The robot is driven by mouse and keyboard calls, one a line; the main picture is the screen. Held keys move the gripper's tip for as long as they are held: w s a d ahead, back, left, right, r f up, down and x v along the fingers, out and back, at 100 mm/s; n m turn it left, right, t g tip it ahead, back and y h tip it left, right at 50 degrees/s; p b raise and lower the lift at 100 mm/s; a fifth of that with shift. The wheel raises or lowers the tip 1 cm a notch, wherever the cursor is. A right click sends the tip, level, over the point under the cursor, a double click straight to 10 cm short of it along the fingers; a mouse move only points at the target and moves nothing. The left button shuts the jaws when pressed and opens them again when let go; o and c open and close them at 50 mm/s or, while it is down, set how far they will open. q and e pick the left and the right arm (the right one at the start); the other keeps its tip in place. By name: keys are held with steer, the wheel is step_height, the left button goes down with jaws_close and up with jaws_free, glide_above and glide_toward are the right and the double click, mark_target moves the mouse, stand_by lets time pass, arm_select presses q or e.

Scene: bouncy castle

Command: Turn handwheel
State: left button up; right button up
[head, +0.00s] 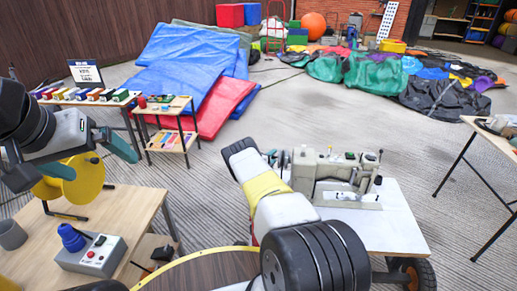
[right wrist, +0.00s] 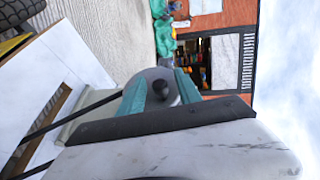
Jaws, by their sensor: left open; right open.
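A beige sewing machine (head: 330,168) stands on a white-topped cart (head: 395,225) in the head view. My right gripper (head: 273,158) is at the machine's left end, small and partly hidden by my own arm. In the right wrist view its teal fingers (right wrist: 160,92) are apart, with a pale rounded part, apparently the handwheel (right wrist: 150,76), and a dark knob (right wrist: 160,88) by them. I cannot tell whether they touch. My left gripper (head: 98,158) is open and empty at the left, over a yellow reel (head: 85,178).
Another table (head: 490,140) stands at the right. Blue and red mats (head: 190,70) lie behind.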

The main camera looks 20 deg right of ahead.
jaws_close()
steer(key=shift+w+r, duration=0.1)
steer(key=shift+r, duration=0.05)
steer(key=shift+d+r+g+y, duration=0.1)
steer(key=shift+g+y, duration=0.2)
steer(key=shift+y, duration=0.1)
steer(key=shift+w+d+r+n+g+y, duration=0.15)
steer(key=shift+w+n+g+y, duration=0.2)
steer(key=shift+g+y, duration=0.45)
steer(key=shift+w+d+n+g+y, duration=0.1)
steer(key=shift+w+n+g+y, duration=0.25)
steer(key=shift+g, duration=0.65)
steer(key=shift+w+d+r+n+g+y, duration=0.15)
steer(key=shift+n+g+y, duration=0.25)
steer(key=shift+g+y, duration=0.45)
steer(key=shift+w+g, duration=0.1)
steer(key=shift+g, duration=0.25)
jaws_free()
